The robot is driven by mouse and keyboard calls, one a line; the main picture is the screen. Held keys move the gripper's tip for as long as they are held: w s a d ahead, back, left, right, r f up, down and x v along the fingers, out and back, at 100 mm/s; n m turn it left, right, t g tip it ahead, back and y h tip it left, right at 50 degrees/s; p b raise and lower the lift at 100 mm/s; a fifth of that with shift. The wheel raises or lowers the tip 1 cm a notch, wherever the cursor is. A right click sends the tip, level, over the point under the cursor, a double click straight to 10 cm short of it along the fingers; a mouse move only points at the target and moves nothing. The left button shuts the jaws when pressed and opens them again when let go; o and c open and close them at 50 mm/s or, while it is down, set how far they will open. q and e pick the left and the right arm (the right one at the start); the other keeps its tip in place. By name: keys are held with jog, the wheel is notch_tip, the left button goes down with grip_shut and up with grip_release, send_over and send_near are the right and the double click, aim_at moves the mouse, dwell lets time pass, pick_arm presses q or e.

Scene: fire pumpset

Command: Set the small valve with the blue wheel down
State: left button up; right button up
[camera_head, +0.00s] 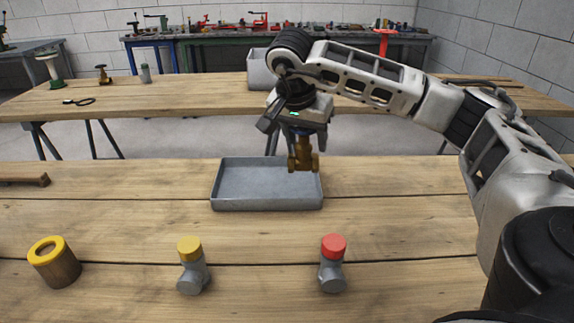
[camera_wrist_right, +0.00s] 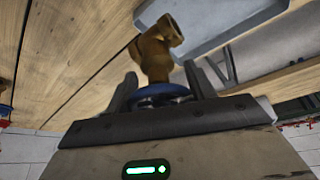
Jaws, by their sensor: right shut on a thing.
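My right gripper (camera_head: 302,130) points down and is shut on the small brass valve (camera_head: 302,156), which hangs over the right rear part of the grey tray (camera_head: 265,182). In the right wrist view the gripper (camera_wrist_right: 160,88) has its fingers on either side of the valve's blue wheel (camera_wrist_right: 158,94). The brass body (camera_wrist_right: 156,52) sticks out beyond the fingertips, with the tray (camera_wrist_right: 215,22) behind it. In the head view the wheel is hidden by the gripper. I cannot tell exactly how high the valve hangs. The tray looks empty. My left gripper is not in view.
On the near table stand a yellow-topped cylinder (camera_head: 54,262), a grey fitting with a yellow cap (camera_head: 192,266) and one with a red cap (camera_head: 333,264). A wooden piece (camera_head: 24,180) lies at the left edge. A far table (camera_head: 190,92) bears another brass valve (camera_head: 103,75).

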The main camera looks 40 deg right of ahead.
jog(key=w, duration=0.1)
jog(key=w+d+f, duration=0.1)
jog(key=w+d, duration=0.1)
jog(key=w, duration=0.1)
jog(key=shift+f, duration=0.4)
jog(key=w+f, duration=0.1)
jog(key=w+d+f, duration=0.1)
jog(key=f, duration=0.1)
jog(key=w+f, duration=0.1)
jog(key=f, duration=0.1)
jog(key=shift+w+d+f, duration=0.1)
jog(key=shift+w+d, duration=0.15)
jog(key=shift+d, duration=0.15)
jog(key=shift+w+d+f, duration=0.1)
jog(key=shift+w+f, duration=0.1)
jog(key=shift+f, duration=1.6)
jog(key=shift+f, duration=0.15)
jog(key=o, duration=1.3)
